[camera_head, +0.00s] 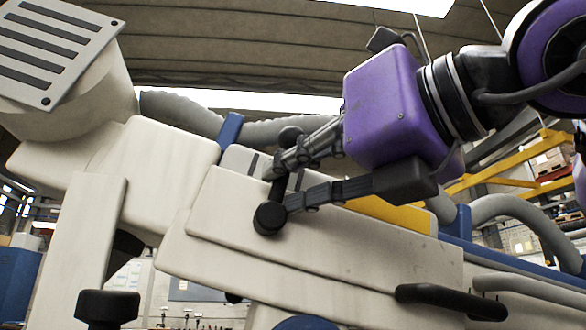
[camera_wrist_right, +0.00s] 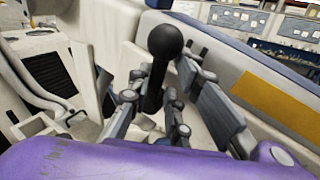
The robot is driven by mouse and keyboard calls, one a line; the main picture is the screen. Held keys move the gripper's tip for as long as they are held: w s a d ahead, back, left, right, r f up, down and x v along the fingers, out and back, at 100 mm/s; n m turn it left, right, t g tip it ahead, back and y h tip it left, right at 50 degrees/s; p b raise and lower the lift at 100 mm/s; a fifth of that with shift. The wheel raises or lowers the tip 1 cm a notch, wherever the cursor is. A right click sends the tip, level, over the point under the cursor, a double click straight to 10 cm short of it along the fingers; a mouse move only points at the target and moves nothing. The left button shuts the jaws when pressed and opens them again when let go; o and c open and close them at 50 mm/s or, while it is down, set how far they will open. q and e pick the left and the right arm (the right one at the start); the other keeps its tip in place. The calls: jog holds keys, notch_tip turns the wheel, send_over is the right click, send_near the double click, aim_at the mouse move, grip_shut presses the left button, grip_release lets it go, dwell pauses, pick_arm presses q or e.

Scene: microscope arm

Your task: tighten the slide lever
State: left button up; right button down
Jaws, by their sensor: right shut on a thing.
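The slide lever (camera_head: 278,190) is a black bar with a round hub at its lower end and a ball knob at its upper end, on the side of the cream microscope arm (camera_head: 330,245). My right gripper (camera_head: 283,181) reaches in from the upper right, its fingers shut on the lever's shaft between knob and hub. In the right wrist view the ball knob (camera_wrist_right: 165,42) stands up beyond the fingers, and the shaft runs down between them; the hub is hidden there. My left gripper is in neither view.
A black curved handle (camera_head: 450,300) sits lower right on the microscope arm. A black knob (camera_head: 107,306) is at lower left. Grey ribbed hoses (camera_head: 185,110) pass behind the arm. A yellow panel (camera_wrist_right: 270,98) lies to the right of the fingers.

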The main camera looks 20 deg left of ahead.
jog(key=shift+s+a, duration=0.15)
jog(key=shift+s, duration=0.1)
